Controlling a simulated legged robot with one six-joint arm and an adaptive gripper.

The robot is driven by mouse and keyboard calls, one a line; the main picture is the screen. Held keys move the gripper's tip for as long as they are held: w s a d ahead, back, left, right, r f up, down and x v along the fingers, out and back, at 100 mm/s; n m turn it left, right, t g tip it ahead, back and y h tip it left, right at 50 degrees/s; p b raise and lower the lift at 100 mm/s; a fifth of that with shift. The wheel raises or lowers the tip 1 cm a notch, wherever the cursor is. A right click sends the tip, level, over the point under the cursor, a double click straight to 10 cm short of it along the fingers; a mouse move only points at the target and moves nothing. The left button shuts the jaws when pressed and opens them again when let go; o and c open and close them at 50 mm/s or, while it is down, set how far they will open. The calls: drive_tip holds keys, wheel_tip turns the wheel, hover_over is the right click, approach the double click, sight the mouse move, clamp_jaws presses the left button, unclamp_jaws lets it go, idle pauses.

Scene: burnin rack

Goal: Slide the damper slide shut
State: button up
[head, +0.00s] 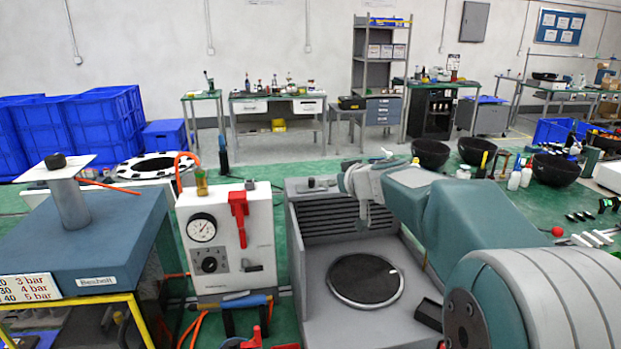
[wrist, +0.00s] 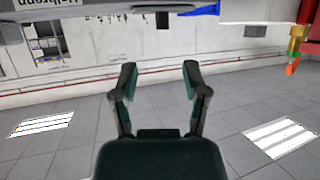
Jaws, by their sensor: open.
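A grey open-topped housing (head: 310,262) with a slatted back wall (head: 335,225) stands in front of me in the head view. A small dark knob-like part (head: 318,184) sits on its top back rim; it may be the damper slide, but I cannot tell for sure or read its position. My gripper (head: 366,217) hangs above the back of the housing, right of that part, and hides some of the rim and slats. In the wrist view my gripper (wrist: 159,78) is open, with nothing between its fingers.
A white gauge box (head: 255,215) with a red handle (head: 238,212) stands left of the housing. A blue-grey cabinet (head: 90,240) is farther left. A round dark mesh disc (head: 364,280) lies in the housing floor. Black bowls (head: 431,153) stand behind at right.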

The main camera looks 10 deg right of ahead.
sight(313, 180)
drive_tip(key=x, duration=0.9)
drive_tip(key=shift+w+a+f, duration=0.1)
drive_tip(key=shift+w+a, duration=0.15)
drive_tip(key=shift+w, duration=0.05)
drive_tip(key=shift+w+f, duration=0.15)
drive_tip(key=shift+w, duration=0.3)
drive_tip(key=shift+a, duration=0.15)
drive_tip(key=shift+a, duration=0.1)
clamp_jaws()
